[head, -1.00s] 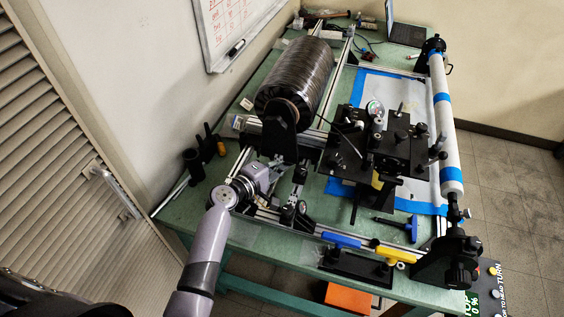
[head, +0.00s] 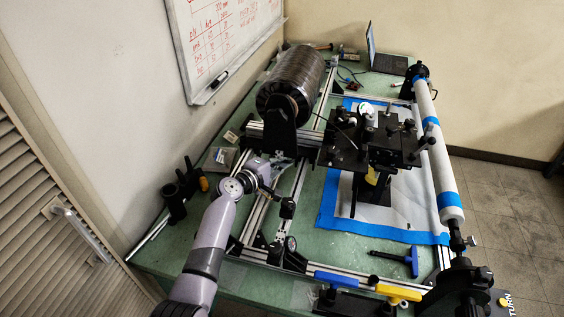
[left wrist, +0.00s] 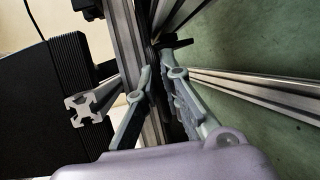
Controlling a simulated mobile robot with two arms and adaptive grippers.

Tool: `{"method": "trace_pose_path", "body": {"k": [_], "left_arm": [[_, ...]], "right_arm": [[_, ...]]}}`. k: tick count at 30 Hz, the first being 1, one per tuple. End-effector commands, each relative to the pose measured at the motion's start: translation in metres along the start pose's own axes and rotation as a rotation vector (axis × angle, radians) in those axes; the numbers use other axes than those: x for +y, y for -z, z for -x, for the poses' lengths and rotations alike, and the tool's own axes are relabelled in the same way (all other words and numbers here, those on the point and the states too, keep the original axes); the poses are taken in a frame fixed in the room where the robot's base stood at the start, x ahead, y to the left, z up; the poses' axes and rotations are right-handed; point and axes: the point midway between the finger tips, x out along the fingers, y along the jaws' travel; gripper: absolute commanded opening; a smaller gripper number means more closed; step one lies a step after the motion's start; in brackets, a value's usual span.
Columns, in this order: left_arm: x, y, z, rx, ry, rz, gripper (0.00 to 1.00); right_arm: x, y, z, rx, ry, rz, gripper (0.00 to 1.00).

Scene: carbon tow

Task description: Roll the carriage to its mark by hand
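The carriage (head: 365,148) is a black plate assembly with posts and knobs, standing on silver rails in the middle of the bench frame. My left gripper (head: 287,163) reaches in from the left in the head view, beside the drum support and left of the carriage, apart from the carriage plate. In the left wrist view the two grey fingers (left wrist: 162,72) stand apart, on either side of a narrow dark gap by an aluminium rail (left wrist: 128,45). I cannot tell whether they touch anything. My right gripper is not in view. I cannot make out the mark.
A dark wound drum (head: 292,82) stands behind my gripper. A white roller with blue bands (head: 437,140) runs along the right. A blue T-handle tool (head: 411,262) lies near the front. Black cylinders (head: 174,200) stand at the left bench edge. A laptop (head: 388,62) is at the back.

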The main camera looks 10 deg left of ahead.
Motion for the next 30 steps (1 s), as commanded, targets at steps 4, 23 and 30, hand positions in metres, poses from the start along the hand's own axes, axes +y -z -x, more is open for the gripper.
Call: {"method": "trace_pose_path", "body": {"k": [4,23,30], "left_arm": [[0.0,0.0,0.0,-0.001,0.0,0.002,0.17],[-0.002,0.001,0.037,0.001,0.001,-0.002,0.17],[-0.002,0.001,0.084,0.001,0.002,-0.001,0.17]], "right_arm": [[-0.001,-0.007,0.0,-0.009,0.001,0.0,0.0],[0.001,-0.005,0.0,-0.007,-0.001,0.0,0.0],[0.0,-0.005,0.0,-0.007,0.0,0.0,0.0]]}}
